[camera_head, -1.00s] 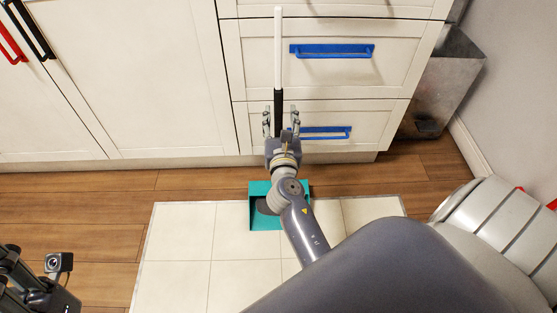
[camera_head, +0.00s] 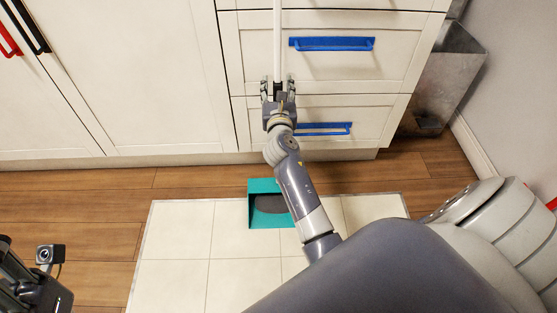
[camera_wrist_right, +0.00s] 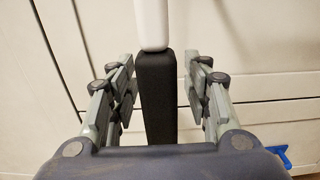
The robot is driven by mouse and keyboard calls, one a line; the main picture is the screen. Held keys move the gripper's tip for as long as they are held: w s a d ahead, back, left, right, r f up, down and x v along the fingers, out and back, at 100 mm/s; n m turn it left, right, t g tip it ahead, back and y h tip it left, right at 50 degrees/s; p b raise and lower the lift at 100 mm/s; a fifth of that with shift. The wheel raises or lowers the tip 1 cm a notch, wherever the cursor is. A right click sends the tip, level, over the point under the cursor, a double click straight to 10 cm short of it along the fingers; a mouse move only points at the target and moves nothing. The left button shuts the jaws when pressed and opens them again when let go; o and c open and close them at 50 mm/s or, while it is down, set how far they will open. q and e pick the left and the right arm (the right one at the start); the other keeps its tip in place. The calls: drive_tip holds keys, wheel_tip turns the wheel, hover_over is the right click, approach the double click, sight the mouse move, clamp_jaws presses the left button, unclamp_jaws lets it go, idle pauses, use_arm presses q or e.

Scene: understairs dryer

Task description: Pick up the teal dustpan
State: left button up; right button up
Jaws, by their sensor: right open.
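The teal dustpan (camera_head: 262,187) has its pan on the white tiles near the cabinet. Its upright handle has a white upper shaft (camera_head: 277,45) and a black grip section, which also shows in the right wrist view (camera_wrist_right: 158,95). My right gripper (camera_head: 278,82) is open, with a finger on each side of the black section (camera_wrist_right: 158,95); in the wrist view gaps show between it and both fingers. My right arm covers part of the pan.
White drawers with blue handles (camera_head: 332,43) stand just behind the handle. A grey metal bin (camera_head: 445,80) is at the right by the wall. Cabinet doors with black (camera_head: 27,25) and red handles are at the left. The tiled floor (camera_head: 180,232) left of the pan is clear.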

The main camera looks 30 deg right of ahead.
clamp_jaws()
idle(0.7)
